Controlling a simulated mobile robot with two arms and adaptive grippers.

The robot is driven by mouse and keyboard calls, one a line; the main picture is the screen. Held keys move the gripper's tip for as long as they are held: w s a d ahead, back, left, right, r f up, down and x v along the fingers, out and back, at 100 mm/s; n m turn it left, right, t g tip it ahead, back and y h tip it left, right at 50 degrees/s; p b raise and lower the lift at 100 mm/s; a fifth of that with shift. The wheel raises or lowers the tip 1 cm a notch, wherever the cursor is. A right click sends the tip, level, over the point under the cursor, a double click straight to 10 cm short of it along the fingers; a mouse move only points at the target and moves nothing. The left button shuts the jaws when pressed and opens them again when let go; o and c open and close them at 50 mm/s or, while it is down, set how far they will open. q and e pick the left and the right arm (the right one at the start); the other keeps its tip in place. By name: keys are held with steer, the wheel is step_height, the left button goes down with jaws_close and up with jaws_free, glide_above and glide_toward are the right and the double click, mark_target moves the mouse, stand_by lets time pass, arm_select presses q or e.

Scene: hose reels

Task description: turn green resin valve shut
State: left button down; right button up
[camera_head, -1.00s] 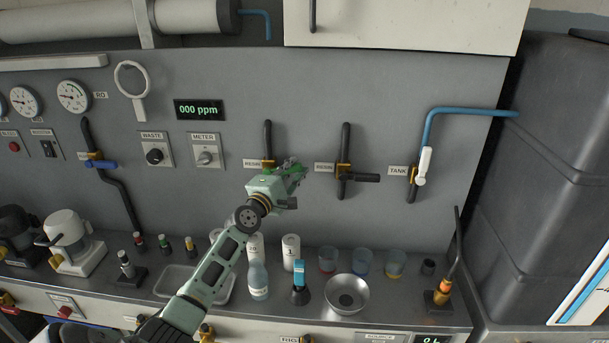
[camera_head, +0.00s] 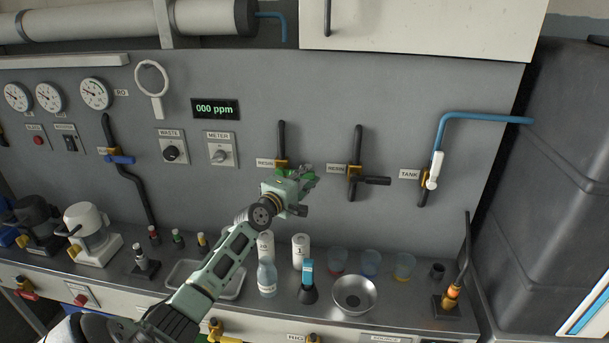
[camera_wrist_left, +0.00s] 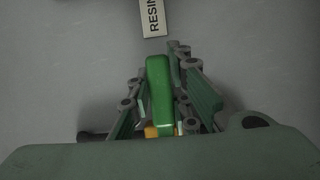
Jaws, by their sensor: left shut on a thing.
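The green resin valve handle (camera_wrist_left: 160,98) stands between the two fingers of my left gripper (camera_wrist_left: 167,92) in the left wrist view, with a bit of its yellow body at its lower end. In the head view, my left gripper (camera_head: 302,178) is shut on this handle at the left resin pipe (camera_head: 281,142). Only a little green of the handle (camera_head: 283,172) shows there; the gripper hides most of it. The handle appears to lie roughly across the pipe, pointing right. My right gripper is not in view.
A second resin valve with a black handle (camera_head: 374,180) is close to the right. The tank valve (camera_head: 434,171) has a white handle. Bottles (camera_head: 267,278), cups (camera_head: 371,264) and a steel bowl (camera_head: 354,294) stand on the counter below the arm.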

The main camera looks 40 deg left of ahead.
arm_select(q)
steer(key=c, duration=1.8)
jaws_free()
steer(key=shift+d+f, duration=0.15)
steer(key=shift+f, duration=0.05)
steer(key=shift+o, duration=1.1)
steer(key=shift+r, duration=0.1)
steer(key=s+d, duration=0.1)
steer(key=s, duration=1)
steer(key=shift+s+d, duration=0.4)
